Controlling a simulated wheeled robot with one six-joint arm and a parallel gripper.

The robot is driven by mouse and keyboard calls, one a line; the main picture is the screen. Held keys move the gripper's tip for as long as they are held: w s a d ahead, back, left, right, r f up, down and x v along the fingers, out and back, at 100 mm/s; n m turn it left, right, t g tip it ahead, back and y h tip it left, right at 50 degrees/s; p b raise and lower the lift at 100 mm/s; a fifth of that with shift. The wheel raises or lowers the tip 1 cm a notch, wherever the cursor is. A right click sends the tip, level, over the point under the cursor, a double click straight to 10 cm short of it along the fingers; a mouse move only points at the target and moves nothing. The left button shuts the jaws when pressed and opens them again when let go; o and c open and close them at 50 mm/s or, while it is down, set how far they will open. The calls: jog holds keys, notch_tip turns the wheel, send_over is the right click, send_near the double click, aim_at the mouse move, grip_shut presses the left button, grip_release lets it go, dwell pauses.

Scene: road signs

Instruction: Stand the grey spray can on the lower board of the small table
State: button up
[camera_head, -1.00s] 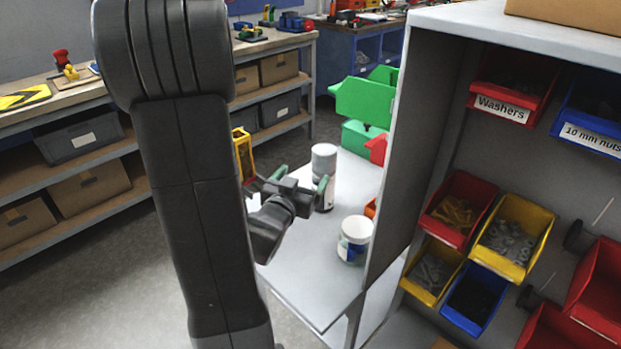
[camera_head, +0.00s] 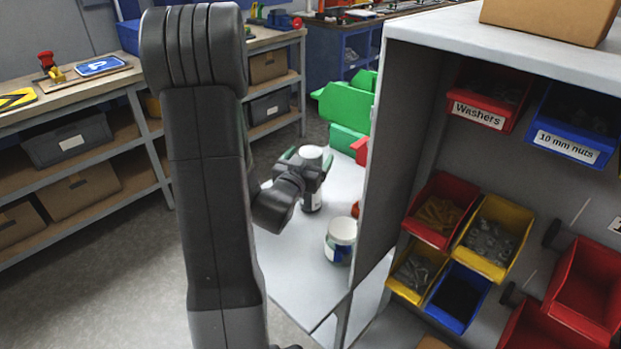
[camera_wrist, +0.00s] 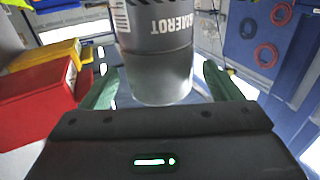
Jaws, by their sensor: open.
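The grey spray can (camera_head: 312,201) stands upright on the white top of the small table (camera_head: 290,258), with its pale cap up. My gripper (camera_head: 310,168) is at the can, its fingers apart around the upper part. In the wrist view the can (camera_wrist: 160,75) lies between the two green fingers of my gripper (camera_wrist: 158,84), with gaps on both sides. Its dark label with white letters appears upside down there. The lower board of the small table cannot be made out clearly; the top and my arm hide most of that area.
A white lidded tub (camera_head: 341,241) stands on the tabletop in front of the can. A tall grey shelf unit (camera_head: 385,170) with coloured bins rises close on the right. Green bins (camera_head: 346,108) are behind. A workbench (camera_head: 95,90) stands left, with open floor before it.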

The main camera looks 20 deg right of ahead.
aim_at(313, 147)
jog(key=shift+x, duration=1.55)
jog(key=shift+r, duration=0.1)
jog(key=c, duration=1.6)
grip_shut()
jog(key=shift+r, duration=0.15)
